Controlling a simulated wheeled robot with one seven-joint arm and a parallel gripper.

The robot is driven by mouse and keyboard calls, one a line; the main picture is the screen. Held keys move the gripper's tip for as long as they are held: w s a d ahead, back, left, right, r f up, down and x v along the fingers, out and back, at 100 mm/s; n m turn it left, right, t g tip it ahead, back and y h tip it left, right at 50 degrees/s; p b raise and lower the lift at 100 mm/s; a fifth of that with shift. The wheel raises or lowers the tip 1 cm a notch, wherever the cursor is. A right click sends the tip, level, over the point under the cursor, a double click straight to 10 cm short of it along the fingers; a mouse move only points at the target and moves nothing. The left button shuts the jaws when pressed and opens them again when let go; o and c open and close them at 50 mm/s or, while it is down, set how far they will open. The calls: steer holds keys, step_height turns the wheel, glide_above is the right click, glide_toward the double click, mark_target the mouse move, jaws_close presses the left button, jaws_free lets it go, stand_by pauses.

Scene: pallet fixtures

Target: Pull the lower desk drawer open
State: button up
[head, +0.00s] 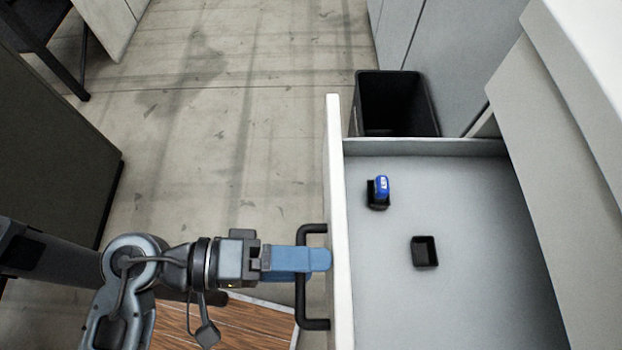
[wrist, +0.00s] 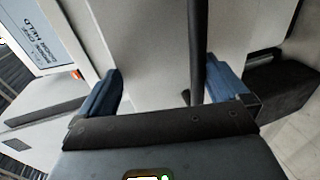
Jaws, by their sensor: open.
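A desk drawer (head: 455,300) stands out from the desk, its grey inside showing in the head view. I cannot tell from this angle whether it is the lower one. Its white front edge (head: 337,190) runs up the picture. A black bar handle (head: 301,300) sticks out on its left side. My gripper (head: 320,260) reaches across the handle from the left, its blue fingers at the drawer front. In the wrist view my gripper (wrist: 170,88) is open, and the handle bar (wrist: 197,50) passes between the fingers, closer to the right one. Contact is not clear.
In the drawer are a blue-topped stamp (head: 381,188) and a small black box (head: 424,252). A black bin (head: 430,110) stands on the floor just beyond the drawer. A dark cabinet (head: 50,150) is at the left. The floor (head: 220,130) between is clear.

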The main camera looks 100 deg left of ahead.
glide_toward(349, 331)
steer(key=x, duration=0.4)
steer(key=shift+w+a+f, duration=0.15)
steer(key=shift+d+r+t, duration=0.3)
steer(key=shift+d+r, duration=0.1)
steer(key=shift+d, duration=0.35)
steer(key=c, duration=0.7)
steer(key=shift+w+d+r, duration=0.1)
steer(key=shift+d+r, duration=0.15)
steer(key=shift+d, duration=0.45)
